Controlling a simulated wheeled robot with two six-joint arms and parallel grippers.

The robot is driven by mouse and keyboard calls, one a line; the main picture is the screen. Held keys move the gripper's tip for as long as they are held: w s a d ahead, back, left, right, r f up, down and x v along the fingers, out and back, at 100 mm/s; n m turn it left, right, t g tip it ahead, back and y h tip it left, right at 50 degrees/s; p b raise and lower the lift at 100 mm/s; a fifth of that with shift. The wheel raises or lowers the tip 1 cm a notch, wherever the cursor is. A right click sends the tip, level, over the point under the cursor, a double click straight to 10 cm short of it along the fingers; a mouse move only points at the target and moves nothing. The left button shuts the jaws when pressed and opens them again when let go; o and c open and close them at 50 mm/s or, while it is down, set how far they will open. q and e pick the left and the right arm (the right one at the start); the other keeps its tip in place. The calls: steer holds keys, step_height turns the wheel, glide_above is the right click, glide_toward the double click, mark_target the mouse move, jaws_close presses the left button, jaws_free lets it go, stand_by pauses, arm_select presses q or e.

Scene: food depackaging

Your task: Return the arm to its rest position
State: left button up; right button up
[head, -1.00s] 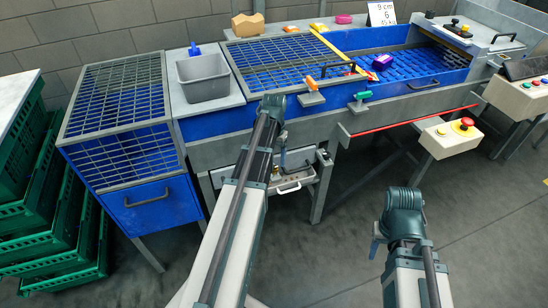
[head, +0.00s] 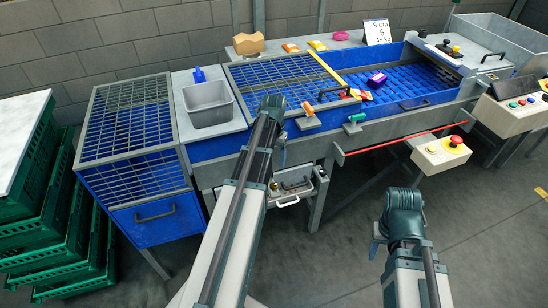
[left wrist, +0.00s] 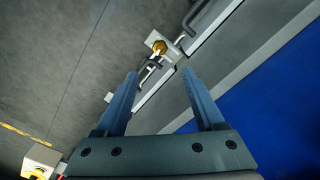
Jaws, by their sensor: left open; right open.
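My left arm reaches up the middle of the head view. Its gripper (head: 282,152) hangs below the wrist in front of the blue and grey machine (head: 232,148), mostly hidden by my arm. In the left wrist view the two fingers (left wrist: 160,74) are spread with nothing between them. Beyond them are the grey floor, a metal latch and a blue panel. My right arm stands at the lower right of the head view, over bare floor. Only a small blue part of its gripper (head: 376,247) shows beside the arm, with nothing seen held in it.
Close ahead, the machine carries a grey bin (head: 208,104), grids, an orange-handled lever (head: 308,110) and a green-handled lever (head: 353,122). A purple packet (head: 377,80) lies on the blue bed. A red stop button (head: 456,140) stands right; green crates (head: 50,215) are stacked left. Floor at lower right is clear.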

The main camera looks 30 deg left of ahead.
arm_select(q)
steer(key=shift+d, duration=0.1)
steer(key=s+d+r+m+p, duration=0.1)
steer(key=s+d, duration=0.4)
steer(key=d, duration=0.5)
steer(key=s+d+r+m+p, duration=0.2)
steer(key=s+d, duration=0.4)
steer(key=d, duration=0.4)
steer(key=s+d+r+m+y+p, duration=0.1)
steer(key=s+d, duration=0.4)
steer(key=d, duration=0.5)
steer(key=shift+s+d+r+m+p, duration=0.35)
steer(key=shift+r+p, duration=0.1)
steer(key=shift+r, duration=0.1)
